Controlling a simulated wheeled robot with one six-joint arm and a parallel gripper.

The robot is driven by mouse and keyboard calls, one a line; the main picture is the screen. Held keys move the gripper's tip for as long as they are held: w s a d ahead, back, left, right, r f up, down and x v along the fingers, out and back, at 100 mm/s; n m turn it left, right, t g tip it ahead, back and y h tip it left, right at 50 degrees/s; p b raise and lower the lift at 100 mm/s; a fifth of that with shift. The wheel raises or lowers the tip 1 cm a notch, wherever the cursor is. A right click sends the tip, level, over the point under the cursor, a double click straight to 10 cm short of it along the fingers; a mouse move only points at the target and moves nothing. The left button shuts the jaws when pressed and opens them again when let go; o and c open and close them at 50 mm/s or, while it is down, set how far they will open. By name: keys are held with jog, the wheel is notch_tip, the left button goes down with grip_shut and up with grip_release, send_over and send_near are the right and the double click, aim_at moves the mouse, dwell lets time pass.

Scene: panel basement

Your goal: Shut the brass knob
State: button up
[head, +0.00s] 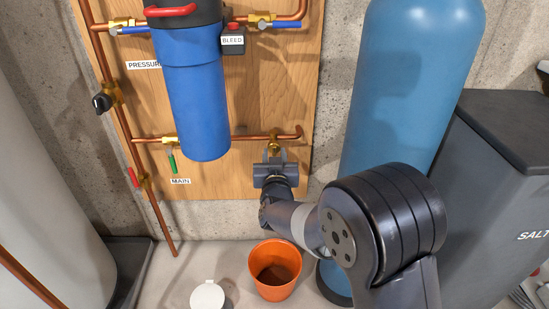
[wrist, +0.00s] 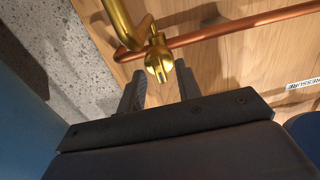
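The brass knob (wrist: 158,60) is on a small brass valve below the lower copper pipe, near that pipe's right end. In the wrist view it sits just past my gripper (wrist: 160,84), roughly between the two dark fingers. The fingers are apart with a gap between them, and nothing is clearly gripped. In the head view the brass valve (head: 274,143) shows just above my gripper (head: 273,152), whose body hides its lower part. Whether a finger touches the knob I cannot tell.
A blue filter housing (head: 197,95) hangs on the wooden panel (head: 285,80) to the left. A tall blue tank (head: 405,85) stands close on the right. An orange bucket (head: 275,284) and a white lid (head: 207,295) are on the floor below. A green-handled valve (head: 172,162) labelled MAIN is at left.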

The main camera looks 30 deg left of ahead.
jog(key=shift+w+a, duration=0.1)
jog(key=shift+w, duration=0.1)
grip_shut()
dwell(0.3)
